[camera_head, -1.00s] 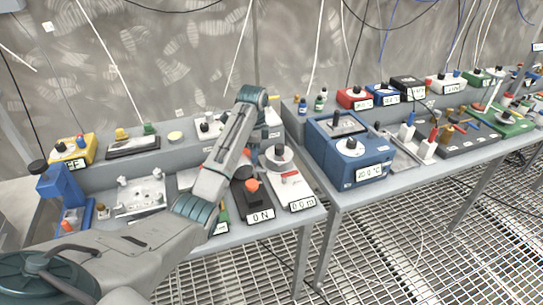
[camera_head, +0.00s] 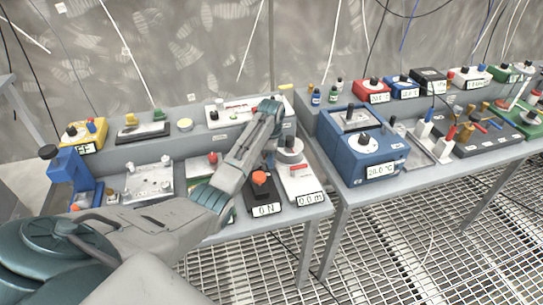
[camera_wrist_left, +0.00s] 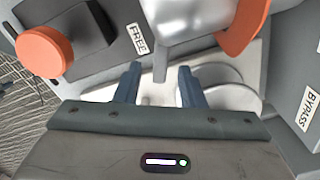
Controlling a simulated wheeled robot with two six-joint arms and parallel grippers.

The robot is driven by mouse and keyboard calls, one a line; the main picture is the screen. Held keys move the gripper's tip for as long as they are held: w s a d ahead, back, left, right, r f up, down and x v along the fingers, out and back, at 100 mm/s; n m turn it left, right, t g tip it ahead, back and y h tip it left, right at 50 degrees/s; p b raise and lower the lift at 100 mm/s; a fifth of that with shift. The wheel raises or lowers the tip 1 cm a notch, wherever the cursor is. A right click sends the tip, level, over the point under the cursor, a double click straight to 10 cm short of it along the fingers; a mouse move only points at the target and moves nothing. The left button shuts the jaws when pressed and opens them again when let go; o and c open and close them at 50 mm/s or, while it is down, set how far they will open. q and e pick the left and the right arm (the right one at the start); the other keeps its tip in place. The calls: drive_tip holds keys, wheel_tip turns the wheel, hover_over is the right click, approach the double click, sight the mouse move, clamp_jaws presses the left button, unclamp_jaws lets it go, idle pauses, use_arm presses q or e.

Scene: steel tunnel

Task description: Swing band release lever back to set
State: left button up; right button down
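A white label reading FREE (camera_wrist_left: 137,39) lies on a dark grey surface just beyond the fingers. An orange round knob (camera_wrist_left: 45,52) on a dark block is at upper left. An orange flat part (camera_wrist_left: 243,25) beside a pale rounded body is at upper right. I cannot tell for sure which part is the band release lever. In the head view, an orange knob (camera_head: 261,178) sits on the dark unit marked 0 N; my forearm hides the fingertips.
A white unit reading 0.0 m (camera_head: 309,198) stands right of the dark one. A blue box with a dial (camera_head: 363,142) is on the right bench. Cables hang behind; grated floor is in front.

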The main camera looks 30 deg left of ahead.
use_arm(q)
drive_tip(key=shift+f, duration=0.15)
drive_tip(key=shift+c, duration=0.7)
clamp_jaws()
drive_tip(key=n+p, duration=0.2)
drive_tip(key=p, duration=0.1)
drive_tip(key=shift+w+a+r+n, duration=0.15)
drive_tip(key=shift+w+r+n, duration=0.15)
drive_tip(key=shift+r, duration=0.05)
drive_tip(key=shift+w+a+f+n+p, duration=0.15)
drive_tip(key=shift+n+p, duration=0.15)
drive_tip(key=shift+n, duration=0.3)
drive_tip(key=shift+w+a+f+n+p, duration=0.15)
drive_tip(key=shift+n+p, duration=0.1)
drive_tip(key=shift+n, duration=0.35)
use_arm(e)
drive_tip(key=r, duration=0.1)
drive_tip(key=s+r, duration=0.1)
drive_tip(key=r, duration=0.2)
drive_tip(key=shift+s+d, duration=0.1)
drive_tip(key=shift+s, duration=0.15)
use_arm(q)
drive_tip(key=shift+o, duration=0.7)
unclamp_jaws()
drive_tip(key=shift+s+d, duration=0.1)
